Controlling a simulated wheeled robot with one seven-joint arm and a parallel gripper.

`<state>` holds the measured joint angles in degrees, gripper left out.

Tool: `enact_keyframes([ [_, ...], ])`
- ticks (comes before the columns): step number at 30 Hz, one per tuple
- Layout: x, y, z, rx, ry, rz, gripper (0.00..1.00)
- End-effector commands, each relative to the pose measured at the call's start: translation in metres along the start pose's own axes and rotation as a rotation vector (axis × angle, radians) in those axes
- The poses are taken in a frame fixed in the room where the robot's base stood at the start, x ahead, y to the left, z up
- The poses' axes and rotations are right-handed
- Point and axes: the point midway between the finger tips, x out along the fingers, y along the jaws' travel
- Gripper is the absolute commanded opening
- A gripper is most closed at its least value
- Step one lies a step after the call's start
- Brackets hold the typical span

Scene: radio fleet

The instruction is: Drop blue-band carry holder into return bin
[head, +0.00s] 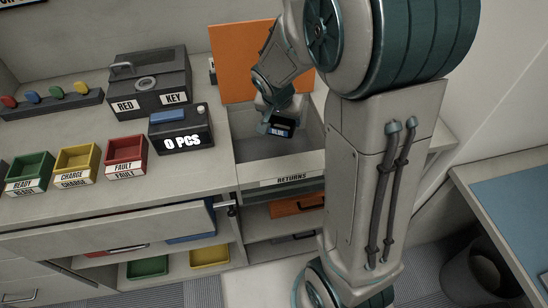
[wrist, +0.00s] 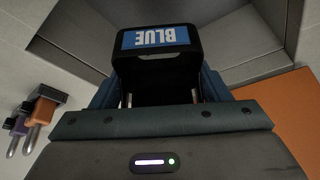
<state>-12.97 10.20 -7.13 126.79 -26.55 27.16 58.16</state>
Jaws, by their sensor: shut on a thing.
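The blue-band carry holder (head: 279,128) is a small black holder with a blue label. In the wrist view the holder (wrist: 155,40) shows its "BLUE" label upside down, between the fingers of my gripper (wrist: 158,92). My gripper (head: 279,108) is shut on it. The grey return bin (head: 283,181), labelled "RETURNS", is open at the top. In the head view the holder appears over or within the bin's opening; its exact height there I cannot tell. My arm hides the bin's right part.
An orange panel (head: 240,62) stands behind the bin. To its left are a black key box (head: 150,88), a "0 PCS" counter (head: 181,134) and green, yellow and red trays (head: 125,151). A drawer (head: 110,232) below is partly open. A blue-topped table (head: 515,205) is at right.

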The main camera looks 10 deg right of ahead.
Motion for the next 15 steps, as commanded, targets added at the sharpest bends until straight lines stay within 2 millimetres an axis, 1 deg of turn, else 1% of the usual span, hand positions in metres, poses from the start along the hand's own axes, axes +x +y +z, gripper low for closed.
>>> enact_keyframes([
  [1,0.0078,0.0001,0.0032,-0.001,0.0,0.0,0.46],
  [3,0.0114,0.0002,0.0045,-0.001,0.0,0.0,0.46],
  [12,0.012,0.0008,0.0043,0.001,0.0,0.0,0.46],
  [13,0.012,0.0008,0.0043,0.001,0.0,0.0,0.78],
  [15,0.012,0.0009,0.0043,0.001,0.0,0.001,0.95],
])
